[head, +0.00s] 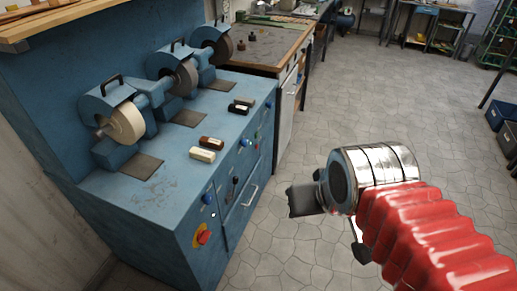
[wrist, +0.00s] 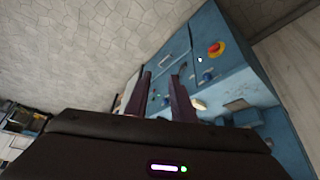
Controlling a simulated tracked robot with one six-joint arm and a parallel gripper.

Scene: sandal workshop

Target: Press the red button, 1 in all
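The red button (head: 203,237) sits on a yellow plate low on the front panel of the blue grinding machine (head: 150,222), at its near end. It also shows in the wrist view (wrist: 215,49), at the upper right, and nothing covers it. My gripper (head: 290,201) is in the air over the floor, to the right of the machine and well apart from the button. In the wrist view, its two dark fingers (wrist: 161,76) stand apart with nothing between them. The button is to the right of the fingertips there.
Blue knobs and a handle sit on the machine's front. Several grinding wheels, including a pale one (head: 122,124), and small blocks (head: 202,154) are on top. A wooden-topped bench (head: 268,46) stands behind. The tiled floor (head: 290,140) between my arm and the machine is clear.

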